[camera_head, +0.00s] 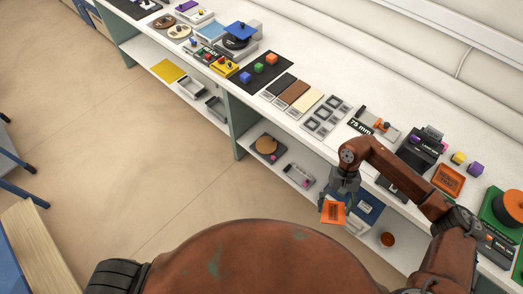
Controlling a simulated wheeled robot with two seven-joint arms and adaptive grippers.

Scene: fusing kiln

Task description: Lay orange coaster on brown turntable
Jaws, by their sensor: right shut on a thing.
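My right gripper (338,190) is shut on an orange square coaster (333,213) with dark print on its face. It holds the coaster in front of the bench, over the lower shelf's front side. A round tan-brown disc (266,145) on a dark base sits on the lower shelf, left of the gripper; it looks like the brown turntable, but it is small. The held coaster is well apart from it. My left gripper is out of view.
The white bench top (330,82) is crowded with trays, tiles and coloured blocks. A blue item (368,210) lies on the lower shelf behind the coaster.

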